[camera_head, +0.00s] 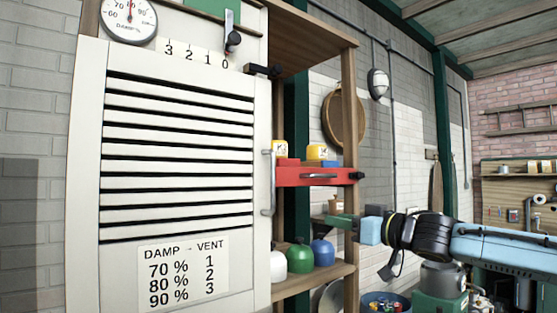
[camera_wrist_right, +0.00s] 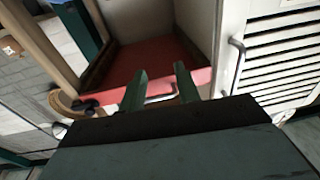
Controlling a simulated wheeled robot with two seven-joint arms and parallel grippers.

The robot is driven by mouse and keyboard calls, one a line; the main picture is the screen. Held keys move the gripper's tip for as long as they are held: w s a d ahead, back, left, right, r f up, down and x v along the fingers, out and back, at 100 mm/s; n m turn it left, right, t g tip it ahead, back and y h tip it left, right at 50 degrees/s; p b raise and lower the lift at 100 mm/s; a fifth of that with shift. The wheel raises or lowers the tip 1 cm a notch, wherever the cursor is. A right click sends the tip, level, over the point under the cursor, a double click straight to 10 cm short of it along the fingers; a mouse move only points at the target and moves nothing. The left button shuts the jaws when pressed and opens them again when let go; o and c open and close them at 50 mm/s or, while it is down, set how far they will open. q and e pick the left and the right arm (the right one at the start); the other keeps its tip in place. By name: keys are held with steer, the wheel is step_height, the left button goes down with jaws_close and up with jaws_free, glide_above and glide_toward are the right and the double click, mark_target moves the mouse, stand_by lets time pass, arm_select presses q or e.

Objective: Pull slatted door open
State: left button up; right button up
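The white slatted door (camera_head: 180,160) fills the left of the head view, with dark slots and a label reading damp and vent values. Its grey bar handle (camera_head: 268,182) is upright on the right edge. In the right wrist view the door (camera_wrist_right: 282,50) is at the upper right, with its handle (camera_wrist_right: 236,66) near the door's edge. My right gripper (camera_head: 338,220) is right of the handle, in front of the shelf unit and apart from the door. My left gripper is not in view.
A red drawer (camera_head: 312,176) with its own handle juts from the wooden shelf unit (camera_head: 349,120) beside the door. White, green and blue bottles (camera_head: 299,258) stand on the lower shelf. A gauge (camera_head: 129,18) and a lever (camera_head: 231,40) over a number scale are above the door.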

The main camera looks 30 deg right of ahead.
steer(key=s+a+r+n+g+y+p, duration=0.1)
steer(key=s+a+r+y+p, duration=0.1)
steer(key=s+a+r, duration=0.7)
steer(key=shift+a+r+x, duration=0.2)
steer(key=shift+x, duration=2.2)
steer(key=shift+a+r+x, duration=0.2)
steer(key=shift+x, duration=2.15)
steer(key=shift+a+r+x, duration=0.2)
steer(key=shift+r+x, duration=0.05)
steer(key=shift+x, duration=2.15)
steer(key=shift+s, duration=0.15)
steer(key=shift+c, duration=0.4)
jaws_close()
